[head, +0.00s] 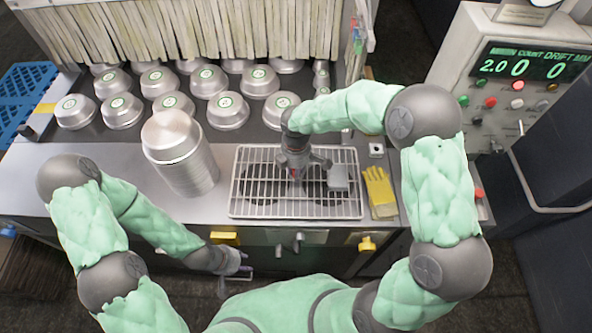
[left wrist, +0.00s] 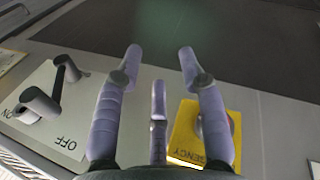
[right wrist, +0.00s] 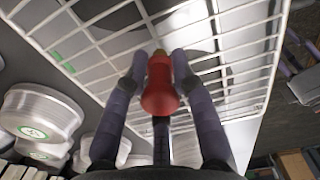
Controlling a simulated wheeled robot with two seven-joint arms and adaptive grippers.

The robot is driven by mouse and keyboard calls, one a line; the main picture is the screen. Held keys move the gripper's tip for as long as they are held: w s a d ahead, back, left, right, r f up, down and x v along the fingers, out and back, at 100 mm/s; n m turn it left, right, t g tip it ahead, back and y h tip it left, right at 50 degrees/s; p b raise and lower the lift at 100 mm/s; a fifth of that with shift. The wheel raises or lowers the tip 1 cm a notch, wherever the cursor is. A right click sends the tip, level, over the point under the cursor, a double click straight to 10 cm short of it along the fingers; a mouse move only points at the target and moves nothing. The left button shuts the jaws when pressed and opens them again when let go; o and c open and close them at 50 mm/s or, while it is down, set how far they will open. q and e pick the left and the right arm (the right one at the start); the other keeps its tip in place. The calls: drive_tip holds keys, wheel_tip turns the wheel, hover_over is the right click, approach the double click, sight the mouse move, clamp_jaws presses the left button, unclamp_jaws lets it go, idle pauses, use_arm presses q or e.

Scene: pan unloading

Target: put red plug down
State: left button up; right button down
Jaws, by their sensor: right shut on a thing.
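The red plug (right wrist: 160,88) is between the fingers of my right gripper (right wrist: 160,75), which is shut on it. In the right wrist view its narrower tan tip points toward the white wire rack. In the head view my right gripper (head: 296,170) is over the wire rack (head: 250,208), and only a little red of the plug (head: 294,173) shows below it. I cannot tell whether the plug touches the rack. My left gripper (head: 236,268) is low at the front of the counter; in the left wrist view (left wrist: 160,60) its fingers are spread and empty.
A tall stack of metal pans (head: 180,155) stands left of the rack. Several lidded pans (head: 228,110) fill the back counter under a strip curtain. Yellow gloves (head: 379,190) lie right of the rack. A control box (head: 505,75) stands at the right. A yellow emergency panel (left wrist: 190,135) is near my left gripper.

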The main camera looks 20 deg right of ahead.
drive_tip(key=shift+f, duration=0.1)
drive_tip(key=c, duration=1)
unclamp_jaws()
drive_tip(key=shift+r, duration=0.4)
wheel_tip(320, 180, up, 12)
drive_tip(key=shift+f+p, duration=0.2)
drive_tip(key=shift+p, duration=0.55)
